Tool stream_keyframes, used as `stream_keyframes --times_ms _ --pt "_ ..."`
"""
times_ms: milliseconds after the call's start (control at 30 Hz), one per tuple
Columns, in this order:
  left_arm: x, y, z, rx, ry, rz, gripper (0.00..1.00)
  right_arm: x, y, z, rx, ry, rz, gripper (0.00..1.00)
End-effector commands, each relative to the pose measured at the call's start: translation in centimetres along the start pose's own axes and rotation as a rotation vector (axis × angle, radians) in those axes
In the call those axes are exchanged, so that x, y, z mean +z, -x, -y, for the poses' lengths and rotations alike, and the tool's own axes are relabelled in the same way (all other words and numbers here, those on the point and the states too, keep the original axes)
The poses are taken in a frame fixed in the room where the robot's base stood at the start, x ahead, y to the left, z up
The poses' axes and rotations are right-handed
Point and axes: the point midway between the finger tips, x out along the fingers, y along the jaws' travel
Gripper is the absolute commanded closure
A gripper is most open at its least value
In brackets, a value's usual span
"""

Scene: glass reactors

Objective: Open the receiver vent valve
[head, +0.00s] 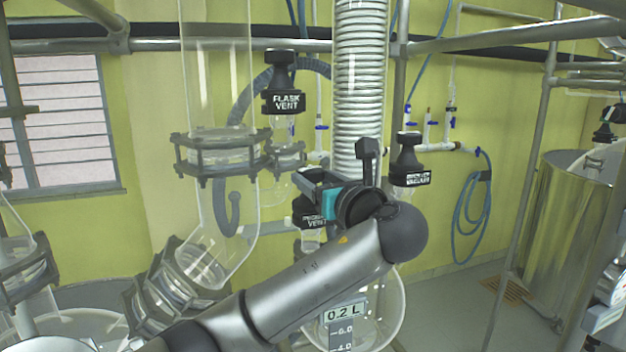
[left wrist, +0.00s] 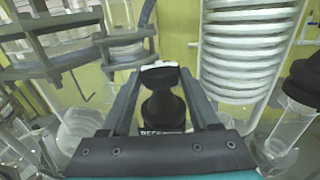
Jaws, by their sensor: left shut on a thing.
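The receiver vent valve (head: 312,222) is a black knob with a white-lettered label, partly hidden behind my left gripper in the head view. My left gripper (head: 303,182) reaches it from the right, with its arm crossing the lower middle of the view. In the left wrist view the black valve knob (left wrist: 163,105) stands between the two fingers of the gripper (left wrist: 160,76), which are shut on it. Its label shows only in part at the gripper's palm. How far the valve is turned cannot be told. My right gripper is not in view.
Another black labelled valve (head: 409,165) stands close on the right. A coiled condenser column (head: 360,80) rises behind the gripper. A glass vessel marked 0.2 L (head: 385,312) is below the arm.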

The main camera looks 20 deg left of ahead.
Motion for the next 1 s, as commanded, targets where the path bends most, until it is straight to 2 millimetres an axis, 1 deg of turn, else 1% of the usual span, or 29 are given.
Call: stream_keyframes --times_ms 200,500,1000 --pt "0.11 0.03 0.50 0.144 -0.001 0.001 0.94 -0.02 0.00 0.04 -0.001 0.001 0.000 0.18" --pt "0.07 -0.11 0.79 0.294 -0.002 0.000 0.94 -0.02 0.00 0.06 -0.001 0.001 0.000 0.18" --pt "0.03 -0.29 1.11 0.452 -0.002 0.000 0.94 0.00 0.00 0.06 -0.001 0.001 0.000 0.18"
